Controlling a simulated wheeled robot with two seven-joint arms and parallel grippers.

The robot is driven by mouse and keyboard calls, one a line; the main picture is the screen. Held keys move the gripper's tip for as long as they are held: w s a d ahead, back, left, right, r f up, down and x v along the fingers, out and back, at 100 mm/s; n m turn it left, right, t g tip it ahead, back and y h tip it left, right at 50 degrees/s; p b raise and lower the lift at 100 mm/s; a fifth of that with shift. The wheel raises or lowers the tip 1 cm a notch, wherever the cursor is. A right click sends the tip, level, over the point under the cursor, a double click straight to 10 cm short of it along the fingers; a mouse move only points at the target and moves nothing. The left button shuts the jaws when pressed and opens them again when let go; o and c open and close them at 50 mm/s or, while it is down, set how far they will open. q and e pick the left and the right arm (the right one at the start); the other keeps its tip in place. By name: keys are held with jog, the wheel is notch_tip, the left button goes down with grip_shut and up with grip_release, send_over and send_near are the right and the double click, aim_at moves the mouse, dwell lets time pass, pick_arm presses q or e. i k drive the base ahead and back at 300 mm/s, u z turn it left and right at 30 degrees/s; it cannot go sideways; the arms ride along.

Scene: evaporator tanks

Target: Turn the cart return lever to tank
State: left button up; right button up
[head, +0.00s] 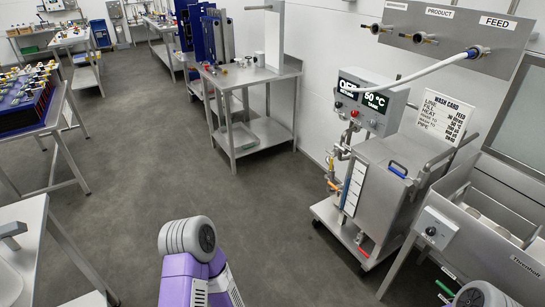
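The wash cart (385,185) stands right of centre, a steel tank on a wheeled base. Its grey control box (368,100) shows "OFF" and "50 °C TANK". Pipework with valves (342,155) runs down the cart's left side, with small red, orange and blue parts. These are too small to tell which is the return lever or which way it points. A blue handle (398,170) is on the tank top. A purple and grey part of my arm shows at bottom centre, and a grey part at bottom right. Neither gripper is in view.
A white hose (425,75) runs from the FEED port on the wall panel (450,38) to the cart. A steel basin (480,235) marked "Threnholt" stands close right of the cart. A two-shelf table (250,75) stands behind. The floor (270,215) left of the cart is clear.

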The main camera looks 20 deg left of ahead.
aim_at(336, 150)
jog(key=u, duration=0.55)
jog(key=i, duration=3.05)
jog(key=z, duration=0.8)
